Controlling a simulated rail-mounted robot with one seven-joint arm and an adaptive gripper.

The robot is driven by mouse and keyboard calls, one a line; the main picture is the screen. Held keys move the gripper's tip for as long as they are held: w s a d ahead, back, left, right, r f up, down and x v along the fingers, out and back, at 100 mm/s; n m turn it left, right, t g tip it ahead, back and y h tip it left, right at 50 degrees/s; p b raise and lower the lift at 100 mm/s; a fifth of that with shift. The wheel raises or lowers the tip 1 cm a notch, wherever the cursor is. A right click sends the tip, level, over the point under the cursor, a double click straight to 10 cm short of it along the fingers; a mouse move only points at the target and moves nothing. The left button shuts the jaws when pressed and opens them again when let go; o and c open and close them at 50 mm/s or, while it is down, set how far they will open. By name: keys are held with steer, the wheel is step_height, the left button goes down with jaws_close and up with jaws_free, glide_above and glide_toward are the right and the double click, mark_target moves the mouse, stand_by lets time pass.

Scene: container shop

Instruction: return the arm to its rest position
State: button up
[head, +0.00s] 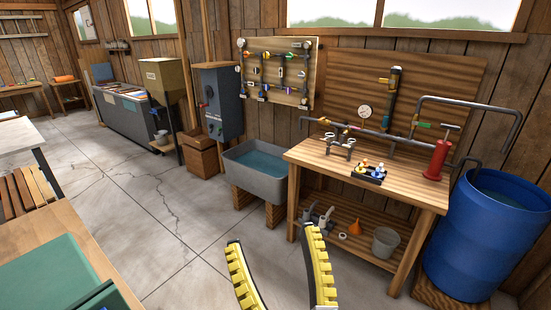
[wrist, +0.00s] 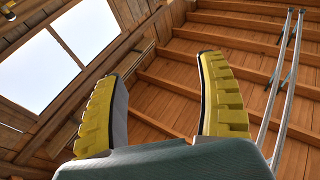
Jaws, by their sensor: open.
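My gripper (head: 279,262) shows at the bottom middle of the head view, with two yellow ribbed fingers spread apart. It is over the concrete floor, in front of the wooden workbench, and nothing is between the fingers. The wrist view also shows my gripper (wrist: 160,105), open and empty, with its fingers pointing up toward the wooden ceiling. The rest of my arm is out of the head view.
The workbench (head: 410,192) with pipes and a red pump (head: 437,160) stands at right, beside a blue barrel (head: 490,235). A grey water basin (head: 256,178) is behind my gripper. A green-topped table (head: 50,265) is at lower left. Floor (head: 170,230) between is clear.

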steer(key=s+d+r+m+t+h, duration=0.2)
steer(key=s+d+r+m+h, duration=0.15)
steer(key=d+h, duration=0.35)
step_height(320, 180, up, 38)
steer(key=p, duration=3.8)
steer(key=shift+f, duration=0.25)
steer(key=shift+f+m, duration=0.1)
steer(key=shift+m, duration=0.15)
step_height(320, 180, down, 22)
steer(key=b, duration=2.2)
